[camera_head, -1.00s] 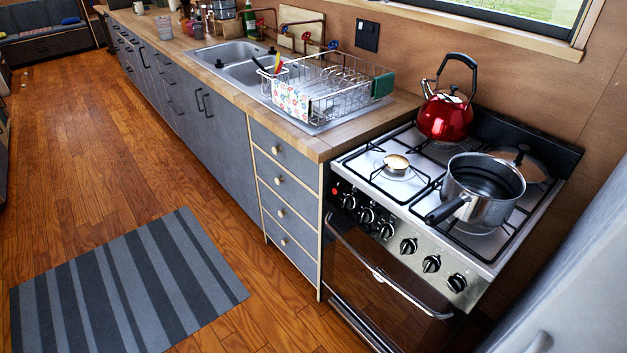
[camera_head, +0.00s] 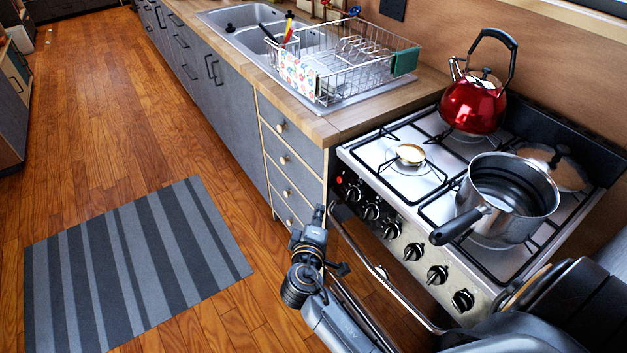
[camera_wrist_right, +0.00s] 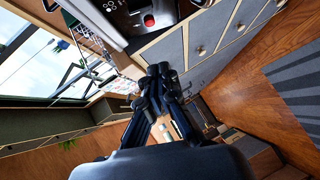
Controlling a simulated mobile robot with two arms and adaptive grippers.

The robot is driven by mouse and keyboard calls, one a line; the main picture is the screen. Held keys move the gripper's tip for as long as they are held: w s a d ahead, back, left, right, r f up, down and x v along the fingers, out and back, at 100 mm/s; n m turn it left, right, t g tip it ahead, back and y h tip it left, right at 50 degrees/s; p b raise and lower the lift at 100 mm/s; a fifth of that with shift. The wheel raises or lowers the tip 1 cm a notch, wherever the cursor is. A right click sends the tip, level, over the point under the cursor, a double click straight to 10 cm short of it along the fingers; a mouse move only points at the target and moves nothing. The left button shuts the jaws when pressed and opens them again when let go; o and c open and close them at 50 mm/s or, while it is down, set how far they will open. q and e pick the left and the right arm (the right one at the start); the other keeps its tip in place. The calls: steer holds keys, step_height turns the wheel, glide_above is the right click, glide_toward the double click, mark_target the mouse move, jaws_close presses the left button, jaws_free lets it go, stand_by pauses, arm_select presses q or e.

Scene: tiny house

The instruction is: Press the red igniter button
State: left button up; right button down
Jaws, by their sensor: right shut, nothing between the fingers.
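The red igniter button (camera_head: 339,180) is a small round dot at the left end of the stove's (camera_head: 400,235) front control panel, beside the black knobs. In the right wrist view the red button (camera_wrist_right: 149,20) shows near the top, on the panel beyond the fingertips. My right gripper (camera_head: 319,215) is shut and empty. In the head view it appears below the button, near the oven handle and the drawers, apart from the button. The right wrist view shows its closed fingers (camera_wrist_right: 158,72) in the middle. My left gripper is not in view.
A steel pot (camera_head: 508,195) and a red kettle (camera_head: 472,105) stand on the stove. The oven handle (camera_head: 380,275) crosses the front beside my right arm. Wooden-knobbed drawers (camera_head: 290,155) adjoin the stove. A striped rug (camera_head: 135,260) lies on open floor.

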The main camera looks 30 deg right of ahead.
mark_target(340, 180)
steer(key=shift+w+r, duration=0.1)
steer(key=shift+r, duration=0.3)
steer(key=x, duration=0.4)
steer(key=s+d+p+x, duration=0.1)
steer(key=x, duration=0.3)
steer(key=d+p+x, duration=0.1)
steer(key=x, duration=0.4)
steer(key=shift+s+f, duration=0.25)
steer(key=shift+s, duration=0.2)
